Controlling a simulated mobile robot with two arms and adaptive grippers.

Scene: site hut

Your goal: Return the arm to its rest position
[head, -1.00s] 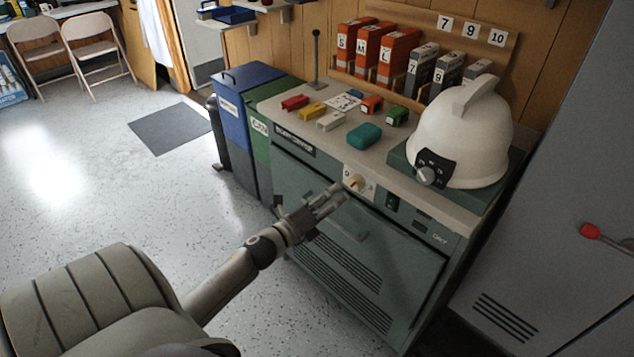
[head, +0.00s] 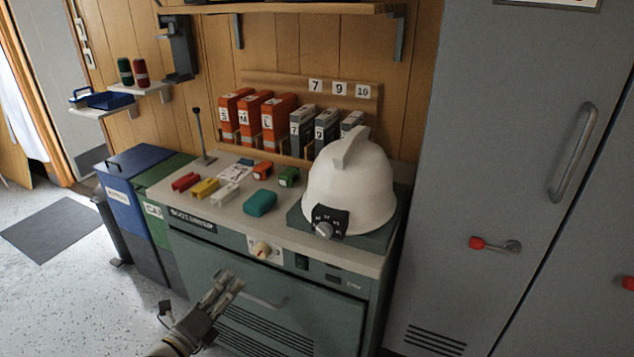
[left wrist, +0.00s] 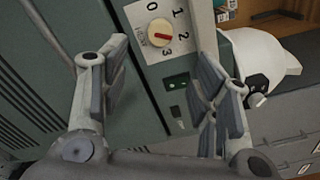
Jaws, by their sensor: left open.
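My left gripper (head: 226,287) is in front of the green boot dryer cabinet (head: 200,265), low in the head view. It is open and empty, apart from the dial (head: 262,249) on the cabinet's front panel. In the left wrist view, the two fingers of the gripper (left wrist: 160,85) stand wide apart, with nothing between them. Beyond them are the dial (left wrist: 161,33), with a red pointer and marks 0 to 3, and a dark switch (left wrist: 177,84) with green on it. My right gripper is not in view.
A white helmet (head: 350,190) and small coloured blocks, including a teal one (head: 260,203), are on the cabinet top. Blue (head: 122,205) and green bins stand at its left. A grey locker (head: 480,150) with a red-knobbed handle stands right. Floor at left is clear around a dark mat (head: 45,230).

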